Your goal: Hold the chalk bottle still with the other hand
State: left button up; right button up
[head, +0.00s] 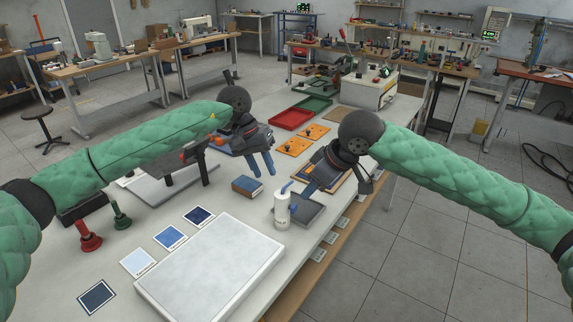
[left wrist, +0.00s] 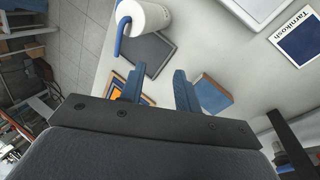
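The white chalk bottle (head: 282,213) with its blue spout stands upright at the left edge of a dark grey pad (head: 310,214). In the left wrist view the bottle (left wrist: 152,15) is cut by the top edge. My left gripper (head: 262,170) is behind the bottle and apart from it, pointing down. Its two blue fingers (left wrist: 158,88) are spread with nothing held between them. My right gripper (head: 310,188) is just behind and right of the bottle. One blue finger shows clearly there, but its opening cannot be made out. I see no contact with the bottle.
A blue book-like block (head: 247,187) lies left of the bottle. A large pale slab (head: 210,270) and blue sample cards (head: 170,237) lie in front. Red (head: 88,237) and green (head: 120,215) stamps stand left. Red (head: 291,118) and green trays (head: 314,103) are farther back.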

aim_at(286, 204)
pick_arm(q)
jog(key=s+d+r+m+y, duration=0.2)
jog(key=d+m, duration=0.1)
jog(key=d, duration=0.4)
jog(key=w+a+x, duration=0.1)
jog(key=x, duration=0.6)
jog(key=shift+s+d+f, duration=0.3)
jog(key=shift+s+d, duration=0.05)
jog(key=shift+s, duration=0.2)
grip_shut()
pick_arm(e)
grip_shut()
dwell(1.0)
